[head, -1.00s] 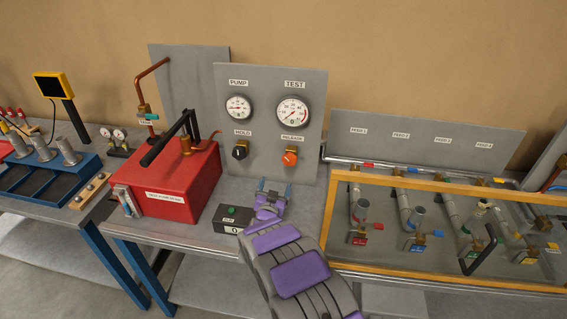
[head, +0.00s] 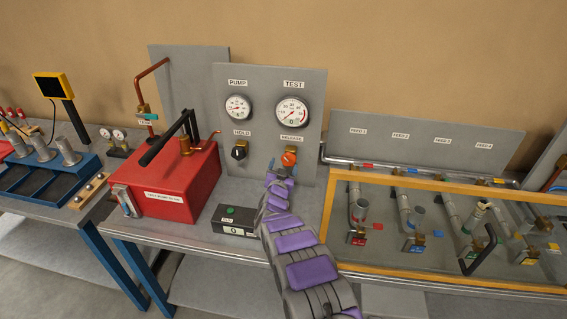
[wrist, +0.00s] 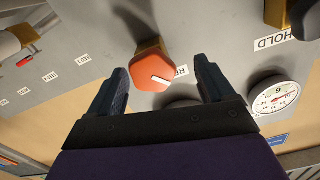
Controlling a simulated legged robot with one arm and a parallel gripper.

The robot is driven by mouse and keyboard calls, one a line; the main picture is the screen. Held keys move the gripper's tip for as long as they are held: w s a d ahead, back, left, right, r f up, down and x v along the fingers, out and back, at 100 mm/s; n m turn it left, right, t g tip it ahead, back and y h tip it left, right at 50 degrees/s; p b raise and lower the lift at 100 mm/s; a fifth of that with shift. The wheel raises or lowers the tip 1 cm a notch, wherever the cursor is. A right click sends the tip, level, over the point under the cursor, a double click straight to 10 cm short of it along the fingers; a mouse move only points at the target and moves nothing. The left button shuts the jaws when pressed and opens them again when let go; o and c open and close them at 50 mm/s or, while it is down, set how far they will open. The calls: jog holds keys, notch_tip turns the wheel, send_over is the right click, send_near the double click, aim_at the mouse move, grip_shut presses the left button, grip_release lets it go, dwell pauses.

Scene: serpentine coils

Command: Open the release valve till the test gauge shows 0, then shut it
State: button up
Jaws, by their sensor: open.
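The orange release valve knob (head: 289,159) is on the grey upright panel, under the TEST gauge (head: 291,111). The gauge's needle is too small to read surely in the head view; in the wrist view the gauge is mostly hidden behind my gripper. My gripper (head: 282,172) is open, just below and in front of the knob. In the wrist view, my gripper (wrist: 161,82) has its fingers apart on either side of the orange knob (wrist: 155,72), which has a white pointer mark. Contact with the knob cannot be told.
The black HOLD knob (head: 239,152) and PUMP gauge (head: 237,107) are to the left on the panel. A red pump box (head: 180,180) stands left. A black box (head: 233,220) with a green button and a 0 display sits on the bench below.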

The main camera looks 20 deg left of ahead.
aim_at(287, 161)
jog(key=w+d, duration=0.1)
jog(key=w+d+r, duration=0.1)
jog(key=shift+d+r, duration=0.15)
jog(key=shift+d, duration=0.15)
jog(key=shift+w, duration=0.2)
jog(key=shift+w+a, duration=0.15)
jog(key=a, duration=0.1)
jog(key=a+f, duration=0.1)
jog(key=w+a, duration=0.1)
jog(key=shift+f, duration=0.25)
jog(key=shift+a+r, duration=0.15)
jog(key=shift+w+d+r, duration=0.1)
jog(key=shift+d+r, duration=0.1)
jog(key=shift+d, duration=0.1)
jog(key=shift+d+r, duration=0.25)
jog(key=shift+d, duration=0.7)
jog(key=shift+c, duration=0.3)
jog(key=shift+a+f, duration=0.1)
jog(key=shift+f, duration=0.05)
jog(key=shift+c, duration=0.8)
jog(key=shift+a+f, duration=0.2)
jog(key=shift+a, duration=0.6)
jog(key=c, duration=0.4)
jog(key=shift+d+r, duration=0.1)
jog(key=shift+d, duration=0.2)
jog(key=c, duration=0.4)
jog(key=shift+o, duration=0.2)
jog(key=shift+a+r, duration=0.1)
